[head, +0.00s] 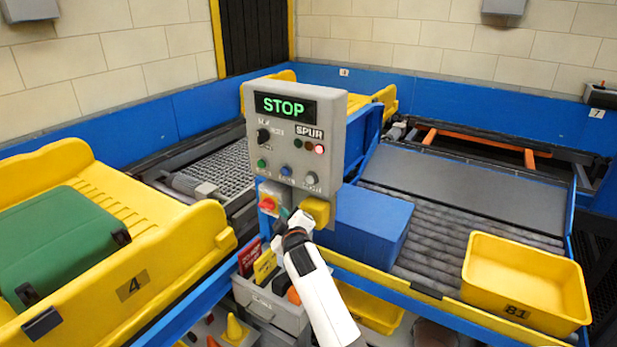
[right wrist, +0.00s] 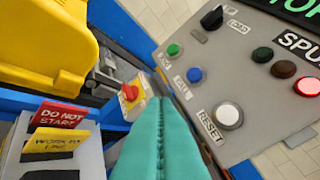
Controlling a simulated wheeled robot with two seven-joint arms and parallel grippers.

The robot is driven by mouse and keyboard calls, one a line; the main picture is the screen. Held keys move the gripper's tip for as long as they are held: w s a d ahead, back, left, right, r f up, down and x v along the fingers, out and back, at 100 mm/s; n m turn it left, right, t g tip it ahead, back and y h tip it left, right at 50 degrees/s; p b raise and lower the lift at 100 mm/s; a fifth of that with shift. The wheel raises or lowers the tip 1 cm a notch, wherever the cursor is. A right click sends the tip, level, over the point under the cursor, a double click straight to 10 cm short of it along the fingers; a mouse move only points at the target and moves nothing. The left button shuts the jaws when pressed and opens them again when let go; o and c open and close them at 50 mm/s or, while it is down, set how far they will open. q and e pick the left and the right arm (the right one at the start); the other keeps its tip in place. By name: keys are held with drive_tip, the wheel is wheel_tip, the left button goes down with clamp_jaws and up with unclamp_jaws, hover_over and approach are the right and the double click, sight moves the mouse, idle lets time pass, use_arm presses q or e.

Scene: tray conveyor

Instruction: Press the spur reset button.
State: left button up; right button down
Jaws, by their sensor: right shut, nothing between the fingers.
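The grey control box (head: 292,140) stands in the middle of the head view, with a lit green STOP display (head: 285,106). Its white reset button (head: 311,178) sits at the lower right of the face; in the right wrist view the button (right wrist: 228,116) is above a RESET label. My right gripper (head: 285,214) is shut and empty, below the box's face. In the right wrist view its teal fingers (right wrist: 160,90) are to the left of the reset button, apart from it in the picture. My left gripper is in neither view.
Green (right wrist: 174,50) and blue (right wrist: 194,74) buttons neighbour the reset button. A red knob (head: 268,203) and yellow box (head: 316,211) are under the panel. Of the SPUR lamps, the red one (head: 319,149) glows. A sign holder (head: 262,302) stands below; a yellow tray (head: 525,317) lies right.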

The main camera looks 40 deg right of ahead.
sight(310, 180)
drive_tip(key=r, duration=0.3)
drive_tip(key=shift+s+d+r+t, duration=0.15)
drive_tip(key=shift+d+r+t, duration=0.15)
drive_tip(key=shift+r, duration=0.1)
drive_tip(key=shift+d, duration=0.1)
drive_tip(key=shift+w+d+b, duration=0.2)
drive_tip(key=shift+w+d, duration=0.35)
drive_tip(key=shift+d, duration=0.75)
drive_tip(key=shift+w+d+b, duration=0.25)
drive_tip(key=shift+w+d, duration=0.35)
drive_tip(key=shift+d, duration=0.75)
drive_tip(key=shift+w+d+b, duration=0.2)
drive_tip(key=shift+w+d, duration=0.35)
drive_tip(key=shift+d, duration=0.75)
drive_tip(key=shift+d, duration=0.1)
drive_tip(key=shift+w+d, duration=0.15)
drive_tip(key=shift+d, duration=0.15)
